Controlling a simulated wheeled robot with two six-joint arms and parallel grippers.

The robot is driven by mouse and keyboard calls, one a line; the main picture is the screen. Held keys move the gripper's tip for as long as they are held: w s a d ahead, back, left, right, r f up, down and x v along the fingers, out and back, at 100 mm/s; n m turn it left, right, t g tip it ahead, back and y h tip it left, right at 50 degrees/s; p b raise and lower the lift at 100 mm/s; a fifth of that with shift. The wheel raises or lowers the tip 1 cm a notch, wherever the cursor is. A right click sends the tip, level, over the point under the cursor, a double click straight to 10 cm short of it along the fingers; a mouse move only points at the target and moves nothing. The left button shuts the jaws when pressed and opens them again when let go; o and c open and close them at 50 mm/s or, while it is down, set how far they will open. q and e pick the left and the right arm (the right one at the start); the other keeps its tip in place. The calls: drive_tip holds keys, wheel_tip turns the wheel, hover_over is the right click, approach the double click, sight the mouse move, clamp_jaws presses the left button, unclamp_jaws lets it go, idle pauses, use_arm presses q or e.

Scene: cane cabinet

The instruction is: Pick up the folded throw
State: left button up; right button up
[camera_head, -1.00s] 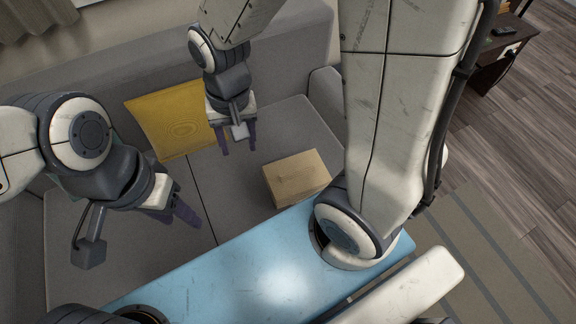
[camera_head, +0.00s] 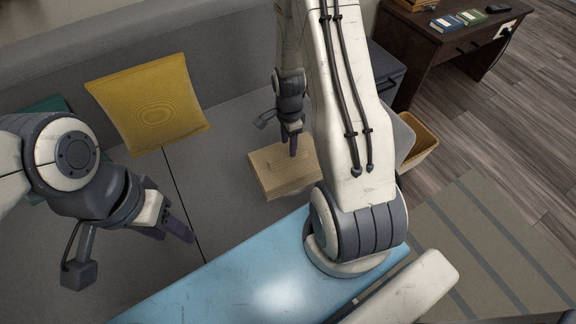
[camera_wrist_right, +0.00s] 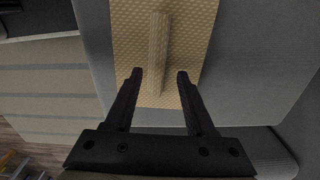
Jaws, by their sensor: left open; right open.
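The folded throw (camera_head: 270,175) is a tan, woven-looking block lying on the grey sofa seat. A raised ridge (camera_wrist_right: 158,50) runs along its top in the right wrist view. My right gripper (camera_head: 292,150) is open over the throw. In the right wrist view its two fingertips (camera_wrist_right: 160,73) stand on either side of the line of the ridge, apart from it. Whether the fingertips touch the throw's top I cannot tell. My left gripper (camera_head: 176,232) is open and empty, over the sofa seat to the left of the throw.
A yellow cushion (camera_head: 152,105) leans on the sofa back, with a teal one partly hidden at the left. My blue base top lies in front of the throw. A tan bin (camera_head: 424,138) and dark table (camera_head: 425,48) stand at right.

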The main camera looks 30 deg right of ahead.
sight(288, 155)
drive_tip(key=f+b, duration=0.1)
drive_tip(key=f, duration=0.4)
drive_tip(key=shift+a, duration=0.2)
clamp_jaws()
idle(1.1)
